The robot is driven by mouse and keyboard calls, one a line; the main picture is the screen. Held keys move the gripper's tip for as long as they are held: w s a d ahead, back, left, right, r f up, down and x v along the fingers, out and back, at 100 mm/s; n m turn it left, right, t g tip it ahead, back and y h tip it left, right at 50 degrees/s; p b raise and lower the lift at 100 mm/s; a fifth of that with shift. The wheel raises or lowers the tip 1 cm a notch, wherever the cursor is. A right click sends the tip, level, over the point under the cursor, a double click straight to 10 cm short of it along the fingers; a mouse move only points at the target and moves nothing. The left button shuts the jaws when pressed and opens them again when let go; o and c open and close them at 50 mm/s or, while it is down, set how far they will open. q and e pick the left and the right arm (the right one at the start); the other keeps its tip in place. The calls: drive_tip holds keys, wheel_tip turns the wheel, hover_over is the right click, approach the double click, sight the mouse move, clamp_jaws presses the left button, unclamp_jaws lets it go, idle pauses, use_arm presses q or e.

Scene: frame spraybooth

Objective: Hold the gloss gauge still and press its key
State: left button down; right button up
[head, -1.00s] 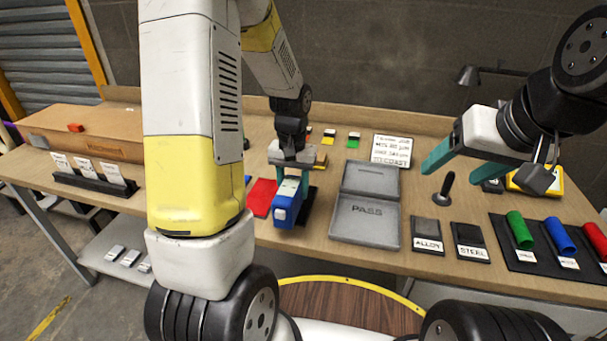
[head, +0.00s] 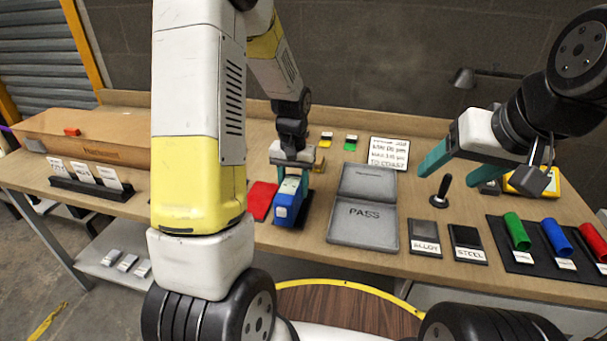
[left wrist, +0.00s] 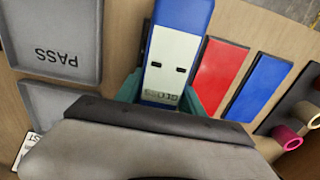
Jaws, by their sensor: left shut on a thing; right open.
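The gloss gauge (head: 288,204) is a blue and white block standing on the bench, left of the PASS tray. In the left wrist view the gauge (left wrist: 172,62) lies between my teal fingers, with its label near the palm. My left gripper (head: 291,172) is shut on the gauge from above. The key cannot be clearly told in these views. My right gripper (head: 450,165) is open and empty, above the bench to the right of the PASS tray, well apart from the gauge.
The PASS tray (head: 362,224) lies right of the gauge, and a red panel (head: 261,200) lies left. A black-knobbed stick (head: 441,188) stands below my right gripper. ALLOY (head: 425,236) and STEEL (head: 467,243) plates and coloured cylinders (head: 557,237) fill the right side.

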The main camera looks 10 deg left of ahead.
use_arm(q)
drive_tip(key=shift+w+f, duration=0.25)
drive_tip(key=shift+w, duration=0.7)
drive_tip(key=shift+w+f, duration=0.25)
drive_tip(key=shift+w, duration=0.65)
drive_tip(key=shift+w, duration=0.1)
drive_tip(key=shift+w+d+f, duration=0.1)
drive_tip(key=shift+w+f, duration=0.1)
drive_tip(key=shift+w, duration=0.25)
drive_tip(key=shift+w, duration=0.2)
drive_tip(key=shift+s+f, duration=0.15)
drive_tip(key=shift+f, duration=0.25)
idle(0.7)
